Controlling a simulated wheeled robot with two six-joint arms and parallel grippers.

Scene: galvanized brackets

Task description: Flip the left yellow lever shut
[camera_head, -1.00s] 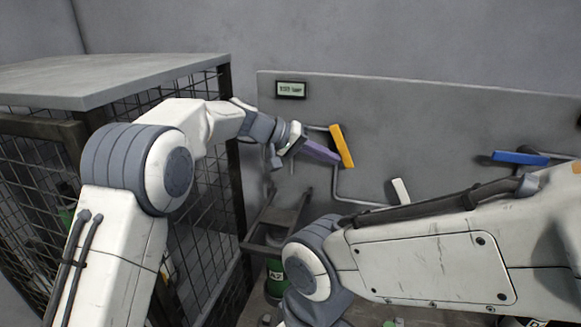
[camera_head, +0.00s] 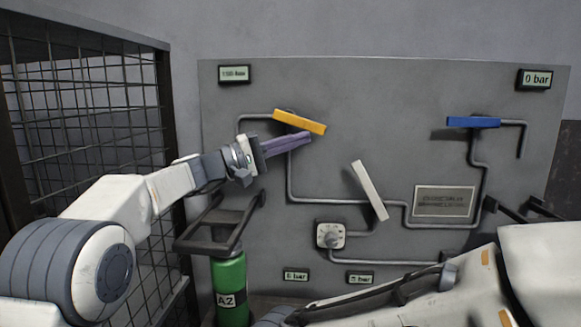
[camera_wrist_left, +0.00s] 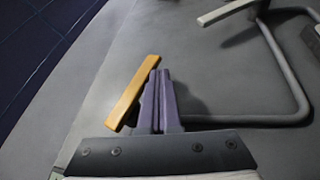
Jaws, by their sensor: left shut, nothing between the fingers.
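The yellow lever (camera_head: 300,122) is on the upper left of the grey panel, on a thin pipe. In the head view it lies nearly level, its right end tilted down. My left gripper (camera_head: 309,137) is shut and empty, its purple fingers just below the lever's right part. In the left wrist view the lever (camera_wrist_left: 132,93) runs along the left side of the shut fingertips (camera_wrist_left: 159,73), very close to them; I cannot tell whether they touch. My right gripper is not in view; only my right arm shows at the lower right.
A white lever (camera_head: 369,190) and a blue lever (camera_head: 473,122) are on the same panel (camera_head: 400,90). A green cylinder (camera_head: 230,285) marked A2 stands under a dark bracket. A mesh cage (camera_head: 85,120) is at the left.

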